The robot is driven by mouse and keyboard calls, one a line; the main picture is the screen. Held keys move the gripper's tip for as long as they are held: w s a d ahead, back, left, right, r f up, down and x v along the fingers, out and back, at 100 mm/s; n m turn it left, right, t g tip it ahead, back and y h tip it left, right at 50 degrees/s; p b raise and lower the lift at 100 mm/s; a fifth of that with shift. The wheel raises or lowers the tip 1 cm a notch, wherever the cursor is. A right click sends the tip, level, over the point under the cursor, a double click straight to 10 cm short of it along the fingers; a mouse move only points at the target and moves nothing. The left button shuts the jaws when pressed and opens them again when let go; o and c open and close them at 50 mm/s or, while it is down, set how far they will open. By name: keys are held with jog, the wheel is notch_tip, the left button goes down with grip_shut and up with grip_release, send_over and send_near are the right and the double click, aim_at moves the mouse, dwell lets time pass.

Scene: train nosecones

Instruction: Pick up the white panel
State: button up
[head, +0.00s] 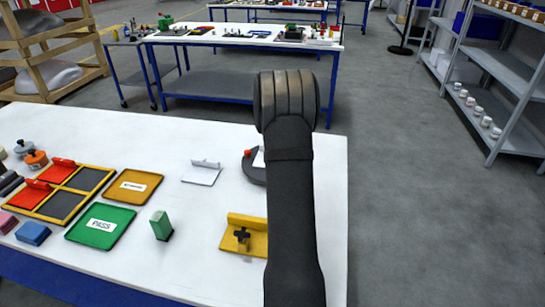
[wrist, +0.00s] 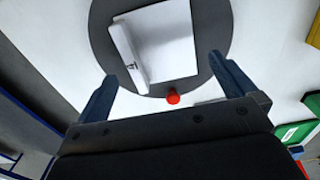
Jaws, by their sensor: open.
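A white panel (wrist: 166,45) with a raised edge along its left side lies on a dark round disc (wrist: 104,48) in the wrist view. A small red knob (wrist: 173,97) sits at the disc's near rim. In the head view a white corner of this panel (head: 259,158) shows beside my arm, which hides the rest. A second white panel (head: 200,176) with an upright flange lies on the bare table to the left of the disc. My gripper (wrist: 162,68) is open, its fingers on either side of the panel on the disc, with nothing between them gripped.
On the white table (head: 120,132) are a yellow bracket (head: 246,236) with a dark cross-shaped part, a green block (head: 161,225), a green PASS tray (head: 101,241), an orange tray (head: 135,200) and a yellow-framed divided tray (head: 94,177). Table around the second panel is clear.

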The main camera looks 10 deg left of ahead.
jog(key=shift+f, duration=2.85)
jog(key=c, duration=0.9)
jog(key=shift+r, duration=0.15)
jog(key=shift+r, duration=0.6)
notch_tip(320, 180, up, 3)
jog(key=shift+f, duration=0.1)
jog(key=s+d+r, duration=0.1)
jog(key=d+r, duration=0.1)
jog(key=d, duration=0.1)
jog(key=s+d+r, duration=0.1)
jog(key=d+r, duration=0.1)
jog(key=d, duration=0.2)
jog(key=s+d+r, duration=0.1)
jog(key=d+r, duration=0.1)
jog(key=d, duration=0.2)
jog(key=shift+s+r, duration=0.15)
jog(key=shift+r, duration=0.25)
